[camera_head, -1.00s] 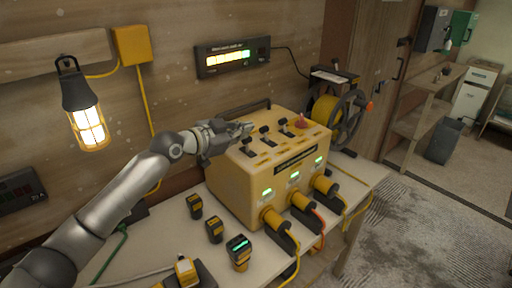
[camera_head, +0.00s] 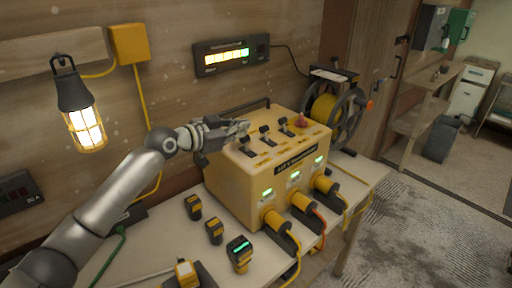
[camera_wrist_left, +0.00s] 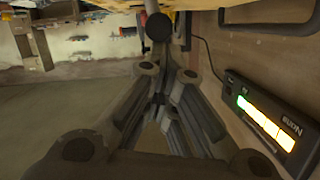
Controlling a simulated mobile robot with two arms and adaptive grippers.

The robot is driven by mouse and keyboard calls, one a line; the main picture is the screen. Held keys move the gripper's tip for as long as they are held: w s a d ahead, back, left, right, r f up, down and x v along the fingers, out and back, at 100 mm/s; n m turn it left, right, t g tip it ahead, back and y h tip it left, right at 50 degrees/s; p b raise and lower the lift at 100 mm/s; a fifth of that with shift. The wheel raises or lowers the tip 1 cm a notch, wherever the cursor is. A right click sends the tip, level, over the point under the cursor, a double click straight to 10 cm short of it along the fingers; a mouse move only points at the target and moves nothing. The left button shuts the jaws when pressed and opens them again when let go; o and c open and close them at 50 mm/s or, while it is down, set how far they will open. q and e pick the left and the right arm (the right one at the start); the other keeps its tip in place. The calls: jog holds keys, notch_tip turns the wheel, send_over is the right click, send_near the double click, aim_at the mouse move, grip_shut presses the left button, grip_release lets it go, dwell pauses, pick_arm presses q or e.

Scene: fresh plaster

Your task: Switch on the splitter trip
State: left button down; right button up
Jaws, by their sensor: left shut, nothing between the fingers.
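The yellow splitter box (camera_head: 232,187) stands on the table, with several black trip levers along its top and a red knob (camera_head: 300,121) at the right end. Green lamps glow on its front above the plugs. My left gripper (camera_head: 243,127) is shut and empty at the top left of the box, close to the leftmost lever (camera_head: 248,149). In the left wrist view the shut fingers (camera_wrist_left: 160,100) point toward a round black lever knob (camera_wrist_left: 159,27) at the yellow box's edge. I cannot tell whether they touch it. My right gripper is not in view.
A lit meter panel (camera_head: 231,55) hangs on the wall behind the box. A caged lamp (camera_head: 82,112) hangs at left. A cable reel (camera_head: 343,111) stands right of the box. Several small yellow-black devices (camera_head: 240,254) stand on the table (camera_head: 330,232) in front.

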pick_arm(q)
jog(key=shift+w+a+f+n, duration=0.15)
jog(key=shift+f+n, duration=0.05)
jog(key=shift+n, duration=0.1)
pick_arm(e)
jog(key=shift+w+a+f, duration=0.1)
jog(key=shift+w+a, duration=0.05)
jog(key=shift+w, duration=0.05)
pick_arm(q)
jog(key=shift+r+p, duration=0.35)
jog(key=shift+r, duration=0.1)
jog(key=s+a+r+b, duration=0.1)
jog(key=s+a+r, duration=0.4)
jog(key=s, duration=0.3)
jog(key=shift+a+r, duration=0.2)
jog(key=shift+a, duration=0.2)
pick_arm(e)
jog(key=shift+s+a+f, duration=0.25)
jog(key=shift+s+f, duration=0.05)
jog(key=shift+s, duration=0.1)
